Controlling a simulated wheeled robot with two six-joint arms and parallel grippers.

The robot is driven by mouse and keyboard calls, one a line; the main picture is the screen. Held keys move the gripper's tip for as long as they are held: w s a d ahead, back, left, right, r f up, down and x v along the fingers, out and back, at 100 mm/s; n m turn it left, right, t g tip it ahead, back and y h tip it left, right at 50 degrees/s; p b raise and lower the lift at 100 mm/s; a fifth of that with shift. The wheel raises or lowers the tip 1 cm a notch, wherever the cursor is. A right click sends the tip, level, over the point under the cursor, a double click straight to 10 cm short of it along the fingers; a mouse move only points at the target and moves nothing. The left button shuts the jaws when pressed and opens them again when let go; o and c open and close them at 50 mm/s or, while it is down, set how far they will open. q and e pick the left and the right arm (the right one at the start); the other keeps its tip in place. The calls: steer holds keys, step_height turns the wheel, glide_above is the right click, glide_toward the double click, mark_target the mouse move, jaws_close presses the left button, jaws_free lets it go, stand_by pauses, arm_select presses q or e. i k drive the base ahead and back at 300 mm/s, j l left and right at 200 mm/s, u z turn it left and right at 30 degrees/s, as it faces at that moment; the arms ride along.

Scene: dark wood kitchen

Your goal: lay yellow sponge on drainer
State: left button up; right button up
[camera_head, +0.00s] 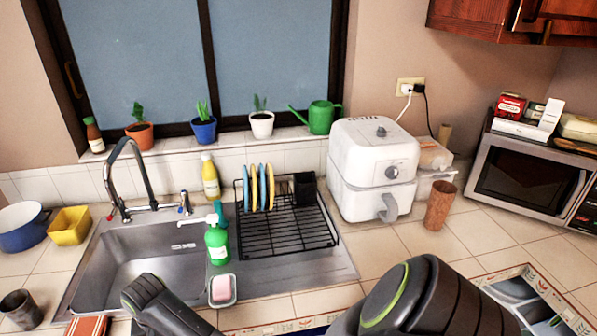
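The drainer is a black wire rack (262,243) on the steel sink unit, right of the basin. Several blue and yellow plates (262,188) stand upright at its back left, and a black holder (304,190) is at its back right. The front part of the rack is bare. I cannot make out a yellow sponge in the camera_head view. A pink block (222,287) sits in a small clear dish at the sink's front edge. Parts of my two arms show at the bottom, but neither gripper is in view.
A green soap bottle (216,243) and a yellow bottle (210,176) stand left of the rack. A yellow square container (69,226) and a blue pot (22,232) are at left. A white air fryer (372,170) and brown cup (439,206) stand at right.

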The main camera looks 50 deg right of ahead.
mark_target(308, 276)
steer(key=k+l, duration=0.25)
steer(key=k+l+z, duration=0.1)
steer(key=l, duration=0.4)
steer(key=k+l, duration=0.3)
steer(key=k+l+z, duration=0.15)
steer(key=l, duration=0.35)
steer(key=i, duration=0.75)
